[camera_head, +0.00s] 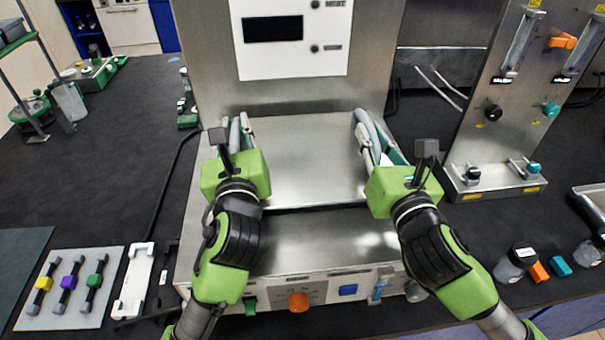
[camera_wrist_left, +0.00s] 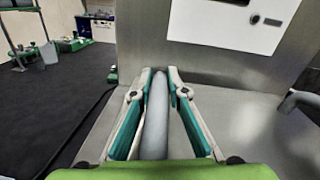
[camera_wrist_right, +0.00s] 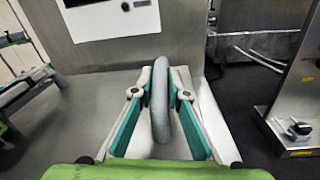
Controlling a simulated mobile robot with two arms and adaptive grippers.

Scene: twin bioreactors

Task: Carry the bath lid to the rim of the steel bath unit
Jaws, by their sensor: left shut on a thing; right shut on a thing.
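The bath lid (camera_head: 300,160) is a flat brushed-steel plate, with a grey curved handle at each side. My left gripper (camera_head: 235,135) is shut on the left handle (camera_wrist_left: 156,118), which stands upright between its fingers. My right gripper (camera_head: 368,133) is shut on the right handle (camera_wrist_right: 160,105). The steel bath unit (camera_head: 330,240) lies under and in front of the lid, with a tall back panel behind. A dark line runs below the lid's front edge; I cannot tell how far the lid is above the rim. My arms hide the lid's sides.
A white display panel (camera_head: 293,38) is on the back panel. Knobs and switches (camera_head: 298,302) line the unit's front. A steel flow-meter stand (camera_head: 520,100) is at right. A plate with three coloured clips (camera_head: 70,288) lies at left.

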